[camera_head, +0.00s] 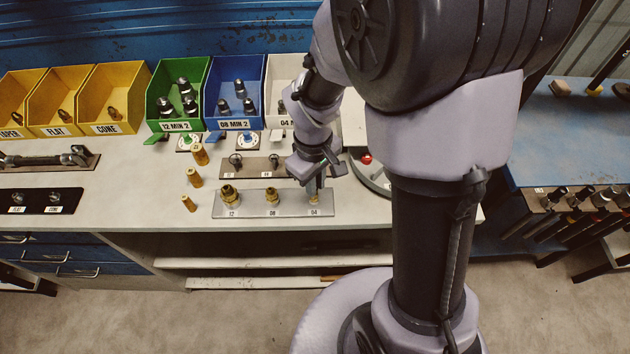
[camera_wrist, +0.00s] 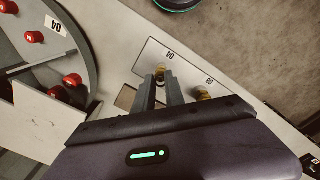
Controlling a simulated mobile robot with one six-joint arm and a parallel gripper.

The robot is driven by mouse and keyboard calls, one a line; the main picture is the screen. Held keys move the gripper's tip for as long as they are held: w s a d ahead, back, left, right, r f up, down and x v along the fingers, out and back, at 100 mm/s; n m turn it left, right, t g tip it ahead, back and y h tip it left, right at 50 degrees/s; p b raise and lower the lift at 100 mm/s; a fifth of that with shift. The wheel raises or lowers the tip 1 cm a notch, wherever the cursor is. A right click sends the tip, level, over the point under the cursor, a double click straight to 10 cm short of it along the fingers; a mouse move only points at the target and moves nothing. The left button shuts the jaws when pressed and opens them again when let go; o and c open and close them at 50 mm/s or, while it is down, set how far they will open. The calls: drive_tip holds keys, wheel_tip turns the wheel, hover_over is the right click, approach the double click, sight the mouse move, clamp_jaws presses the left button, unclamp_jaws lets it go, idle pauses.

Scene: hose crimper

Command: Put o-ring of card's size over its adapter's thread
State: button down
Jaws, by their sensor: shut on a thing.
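My gripper (camera_head: 315,184) points down over the 04 end of the grey adapter plate (camera_head: 249,212). In the wrist view its fingers (camera_wrist: 168,76) are close together at the brass 04 adapter (camera_wrist: 160,69), shut on a small dark thing, most likely the o-ring. I cannot tell whether this ring is around the thread or just above it. The brass 08 adapter (camera_head: 271,195) and larger 12 adapter (camera_head: 228,195) stand upright on the plate. Behind them, a brown board (camera_head: 252,173) carries dark rings on posts; its right end is hidden by my gripper.
Labelled green (camera_head: 176,126), blue (camera_head: 236,124) and white bins stand behind. A round grey tray (camera_wrist: 87,43) with red pieces lies right of my gripper in the head view. The bench front is clear.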

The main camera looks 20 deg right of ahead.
drive_tip(key=shift+f+b, duration=0.4)
drive_tip(key=shift+f, duration=0.2)
drive_tip(key=c, duration=1.3)
unclamp_jaws()
drive_tip(key=shift+r, duration=0.1)
drive_tip(key=r+p, duration=0.3)
drive_tip(key=r, duration=0.5)
drive_tip(key=r+p, duration=0.4)
drive_tip(key=r, duration=0.5)
drive_tip(key=shift+s+a+r, duration=0.15)
drive_tip(key=shift+a+r, duration=0.05)
